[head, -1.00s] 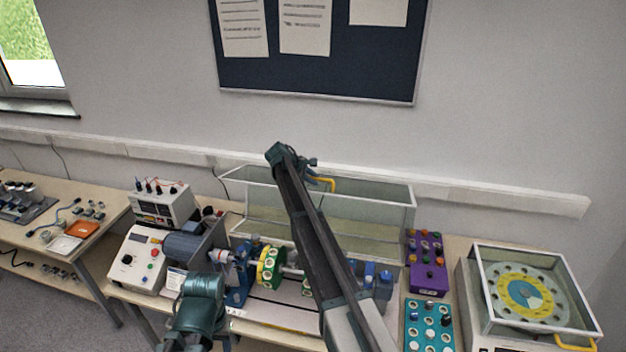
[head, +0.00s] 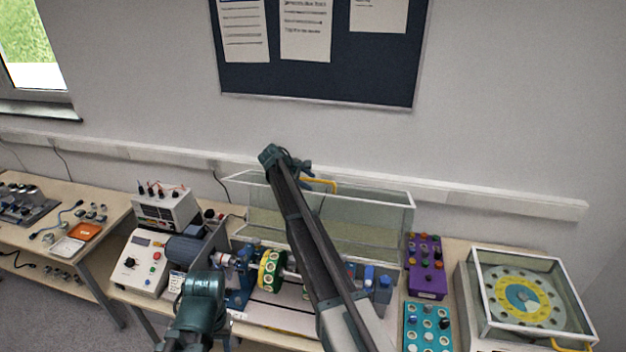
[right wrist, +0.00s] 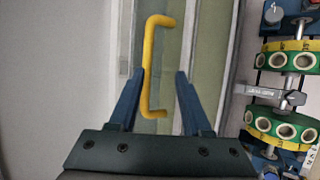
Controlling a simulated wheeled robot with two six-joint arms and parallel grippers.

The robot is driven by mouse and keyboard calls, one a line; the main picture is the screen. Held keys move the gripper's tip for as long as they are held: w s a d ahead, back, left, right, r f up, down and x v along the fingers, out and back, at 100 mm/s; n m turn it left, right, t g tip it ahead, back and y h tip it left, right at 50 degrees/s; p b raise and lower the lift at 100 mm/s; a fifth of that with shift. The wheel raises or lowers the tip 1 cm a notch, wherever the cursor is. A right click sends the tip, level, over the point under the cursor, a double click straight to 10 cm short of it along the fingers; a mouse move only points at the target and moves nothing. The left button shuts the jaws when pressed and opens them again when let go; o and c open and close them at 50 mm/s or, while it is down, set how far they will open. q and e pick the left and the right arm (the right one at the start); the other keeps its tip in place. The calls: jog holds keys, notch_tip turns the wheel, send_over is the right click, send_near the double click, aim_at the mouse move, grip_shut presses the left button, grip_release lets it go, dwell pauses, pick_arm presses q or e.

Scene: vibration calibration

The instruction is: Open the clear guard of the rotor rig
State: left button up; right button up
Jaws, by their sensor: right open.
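The clear guard (head: 375,212) of the rotor rig stands swung back behind the rotor, against the wall side. Its yellow handle (head: 320,184) is at the upper back edge. The rotor with green and yellow discs (head: 271,270) is uncovered in front; the discs also show in the right wrist view (right wrist: 285,60). My right gripper (head: 303,168) is at the handle, its arm crossing over the guard and rotor. In the right wrist view the gripper (right wrist: 159,73) is open, with the handle (right wrist: 148,70) between its fingers, nearer the left one.
A white control box (head: 143,262) and a power supply (head: 163,208) stand left of the rig. A purple box (head: 427,267), a teal box (head: 428,325) and a second glass-covered rig (head: 470,295) stand right. The wall is close behind the guard.

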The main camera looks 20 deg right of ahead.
pick_arm(q)
jog(key=shift+r, duration=0.5)
pick_arm(e)
jog(key=s+a+r, duration=0.1)
jog(key=s+a, duration=0.4)
jog(key=a, duration=0.6)
jog(key=shift+a, duration=0.4)
pick_arm(q)
notch_tip(320, 180, down, 24)
jog(key=b, duration=2.4)
jog(key=shift+f+m+b, duration=0.25)
jog(key=shift+m+b, duration=0.05)
jog(key=shift+b, duration=0.1)
pick_arm(e)
jog(key=s+a+f+m+g+y, duration=0.1)
jog(key=s+a+f, duration=0.4)
jog(key=s+f, duration=0.5)
jog(key=s+a+f+m+g+y, duration=0.1)
jog(key=s+a+f+m+y, duration=0.2)
jog(key=s+f, duration=0.7)
jog(key=s+a+f+m+g+y, duration=0.1)
jog(key=s+a+f+y, duration=0.2)
jog(key=s, duration=2)
jog(key=a+f, duration=0.5)
jog(key=f, duration=0.2)
jog(key=shift+s+f+m, duration=0.25)
jog(key=shift+s+m, duration=0.05)
jog(key=shift+m, duration=0.1)
